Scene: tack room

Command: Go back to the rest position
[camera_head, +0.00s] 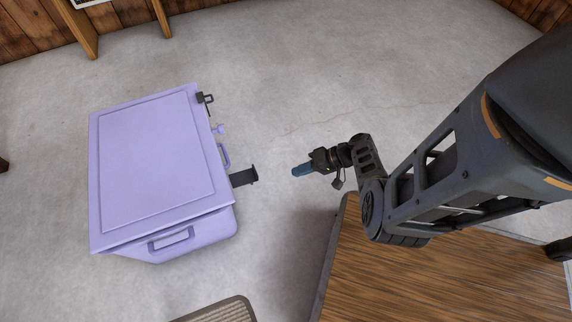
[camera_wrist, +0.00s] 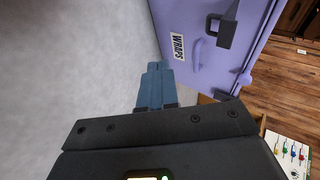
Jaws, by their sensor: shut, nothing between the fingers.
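My gripper (camera_head: 301,170) hangs over the open floor to the right of the lavender trunk (camera_head: 150,165) in the head view. Its blue fingers are together and empty, and they also show in the wrist view (camera_wrist: 154,88). The trunk has its lid down, with a dark latch piece (camera_head: 243,177) sticking out of its front toward my gripper. A gap separates the fingertips from that piece. In the wrist view the trunk front (camera_wrist: 205,15) carries a label reading WRAPS, with a dark latch (camera_wrist: 226,30) beside it.
A wooden-topped surface (camera_head: 440,275) lies below my arm at lower right. A ribbed grey item (camera_head: 220,312) is at the bottom edge. Wooden legs (camera_head: 85,32) stand at the back wall. A white board with coloured pieces (camera_wrist: 290,152) shows in the wrist view. The floor behind is clear.

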